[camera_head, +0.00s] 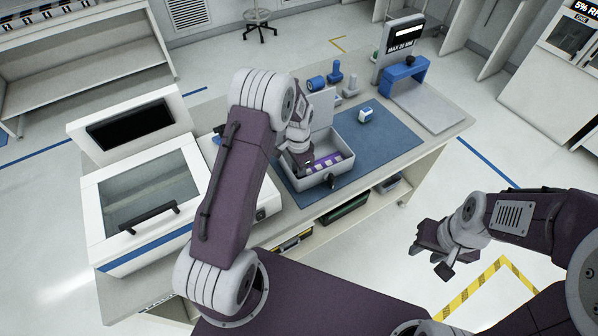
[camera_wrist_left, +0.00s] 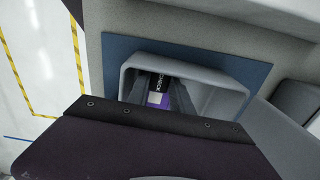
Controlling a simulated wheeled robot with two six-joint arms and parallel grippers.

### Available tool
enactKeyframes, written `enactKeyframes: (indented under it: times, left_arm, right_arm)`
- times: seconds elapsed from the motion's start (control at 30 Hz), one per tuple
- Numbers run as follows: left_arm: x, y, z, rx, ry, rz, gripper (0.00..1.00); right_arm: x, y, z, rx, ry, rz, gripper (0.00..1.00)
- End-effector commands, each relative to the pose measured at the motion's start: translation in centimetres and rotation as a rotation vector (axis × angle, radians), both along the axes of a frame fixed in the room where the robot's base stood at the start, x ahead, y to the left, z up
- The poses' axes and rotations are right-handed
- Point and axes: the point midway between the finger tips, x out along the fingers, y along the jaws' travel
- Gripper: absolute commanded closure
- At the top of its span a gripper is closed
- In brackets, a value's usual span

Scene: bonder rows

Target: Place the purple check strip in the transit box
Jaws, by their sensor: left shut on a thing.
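The transit box (camera_head: 345,167) is a light grey open case with its lid raised, on the blue mat. In the left wrist view its grey walls (camera_wrist_left: 222,92) surround my fingers. The purple check strip (camera_head: 328,161), purple with pale patches, is inside the box. In the left wrist view its dark labelled end and purple part (camera_wrist_left: 155,99) show between my fingers. My left gripper (camera_head: 305,168) reaches down into the box, shut on the strip. The strip's lower part is hidden. My right gripper (camera_head: 433,257) is open and empty, over the floor away from the bench.
A white machine with a glass lid (camera_head: 150,190) fills the bench's left. A blue stand (camera_head: 405,72) is at the far right.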

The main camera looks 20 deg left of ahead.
Motion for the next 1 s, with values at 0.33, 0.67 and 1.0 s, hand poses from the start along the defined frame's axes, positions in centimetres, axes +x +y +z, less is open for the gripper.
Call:
enactKeyframes:
  times: [0.33, 0.67, 1.0]
  left_arm:
    - [0.0, 0.0, -1.3, 0.0, -0.001, 0.0, 1.0]
    - [0.0, 0.0, -1.5, 0.0, -0.001, 0.0, 0.52]
    - [0.2, 0.0, 1.1, 0.0, -0.007, 0.0, 0.52]
  right_arm:
    - [0.0, 0.0, 0.1, 0.0, 0.0, 0.0, 0.64]
    - [0.0, 0.0, 0.0, 0.0, 0.0, 0.0, 0.64]
    - [0.0, 0.0, -0.2, 0.0, 0.0, 0.0, 0.64]
